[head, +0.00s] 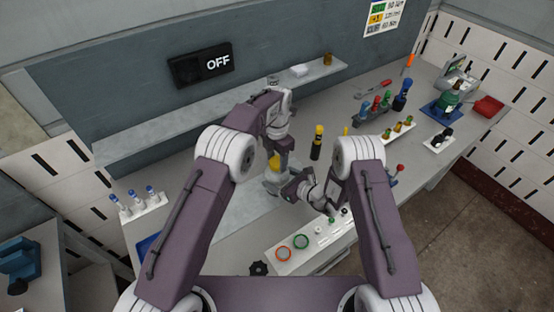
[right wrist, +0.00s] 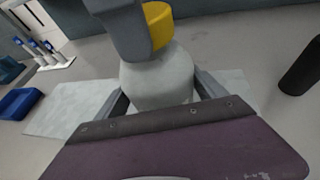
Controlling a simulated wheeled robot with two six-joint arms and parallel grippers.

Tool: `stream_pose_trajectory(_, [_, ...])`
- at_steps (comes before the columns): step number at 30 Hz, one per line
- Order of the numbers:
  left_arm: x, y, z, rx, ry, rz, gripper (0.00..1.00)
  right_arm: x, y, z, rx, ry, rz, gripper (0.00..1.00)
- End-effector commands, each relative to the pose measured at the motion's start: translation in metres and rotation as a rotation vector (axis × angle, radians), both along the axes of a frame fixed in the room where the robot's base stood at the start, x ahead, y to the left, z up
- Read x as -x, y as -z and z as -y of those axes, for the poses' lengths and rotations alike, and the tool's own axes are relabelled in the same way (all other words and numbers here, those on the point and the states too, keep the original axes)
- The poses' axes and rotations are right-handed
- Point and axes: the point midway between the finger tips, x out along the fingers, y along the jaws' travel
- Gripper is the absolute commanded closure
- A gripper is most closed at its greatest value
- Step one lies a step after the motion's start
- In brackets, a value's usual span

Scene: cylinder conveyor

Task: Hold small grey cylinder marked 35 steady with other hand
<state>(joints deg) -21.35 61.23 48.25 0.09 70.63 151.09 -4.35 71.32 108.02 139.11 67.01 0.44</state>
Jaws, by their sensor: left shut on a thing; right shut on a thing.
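The small grey cylinder (head: 271,181) stands upright over a pale mat on the table, with a yellow top (head: 274,163). No 35 mark can be read. My left gripper (head: 277,154) reaches down from above and is shut on the yellow top. My right gripper (head: 284,186) comes in from the right, lower down, and is shut on the grey body. In the right wrist view the grey cylinder (right wrist: 158,80) sits between my right fingers, under the yellow top (right wrist: 157,25). A dark finger of my left gripper (right wrist: 122,28) partly covers the top.
A black cylinder with a yellow top (head: 317,143) stands to the right. A panel with coloured rings (head: 284,254) lies in front. A rack of blue-topped vials (head: 137,204) is at left. An OFF sign (head: 202,65) is on the back wall, above a shelf (head: 180,122).

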Motion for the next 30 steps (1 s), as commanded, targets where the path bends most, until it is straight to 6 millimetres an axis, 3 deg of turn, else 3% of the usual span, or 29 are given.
stream_pose_trajectory(5, [-0.002, -0.002, 0.0, 0.001, -0.226, 0.009, 1.0, 0.0, -0.001, -0.001, -0.001, -0.004, 0.002, 1.0])
stream_pose_trajectory(14, [-0.002, -0.002, 0.0, 0.001, -0.253, 0.009, 1.0, 0.0, -0.001, -0.001, -0.001, -0.002, 0.002, 1.0])
stream_pose_trajectory(15, [-0.002, -0.002, 0.0, 0.001, -0.253, 0.009, 0.46, 0.0, -0.001, -0.001, -0.001, -0.002, 0.002, 1.0])
stream_pose_trajectory(17, [-0.002, -0.002, 0.0, 0.001, -0.252, 0.008, 0.3, 0.0, -0.001, 0.0, -0.001, -0.002, 0.002, 1.0])
stream_pose_trajectory(26, [-0.001, -0.002, 0.0, 0.0, -0.251, 0.003, 0.3, 0.0, -0.001, 0.0, -0.001, 0.0, 0.001, 1.0])
stream_pose_trajectory(30, [-0.001, -0.023, 0.0, 0.002, -0.25, 0.006, 0.3, 0.0, -0.001, 0.0, -0.001, 0.001, 0.002, 1.0])
